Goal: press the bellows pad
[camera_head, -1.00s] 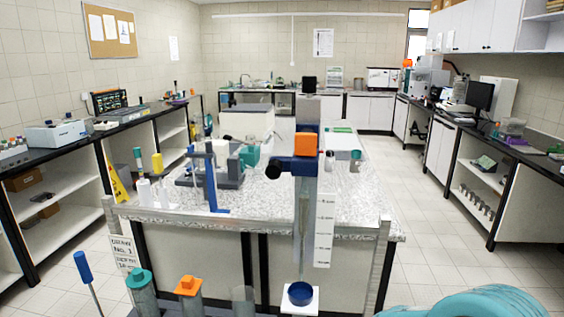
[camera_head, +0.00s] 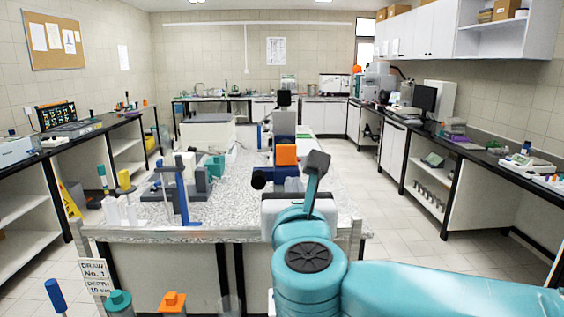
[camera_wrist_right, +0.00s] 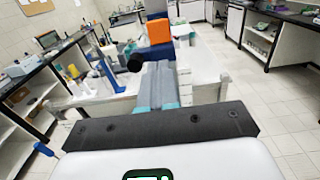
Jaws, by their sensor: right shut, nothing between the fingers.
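My right gripper (camera_head: 317,162) is shut and empty, raised in front of the tall blue stand. In the right wrist view its grey fingers (camera_wrist_right: 160,82) lie together and point toward the stand. The stand carries an orange block (camera_head: 287,155) and a black knob (camera_head: 258,182). The orange block also shows in the right wrist view (camera_wrist_right: 158,31), beyond the fingertips. I cannot tell whether the gripper touches the stand. I cannot pick out a bellows pad for certain; my arm hides the lower stand. My left gripper is not in view.
The speckled bench (camera_head: 215,215) holds a blue upright tool (camera_head: 181,190) and small bottles. Teal-capped (camera_head: 118,299) and orange-capped (camera_head: 172,300) tubes and a blue handle (camera_head: 55,296) stand in front. The right floor aisle is clear.

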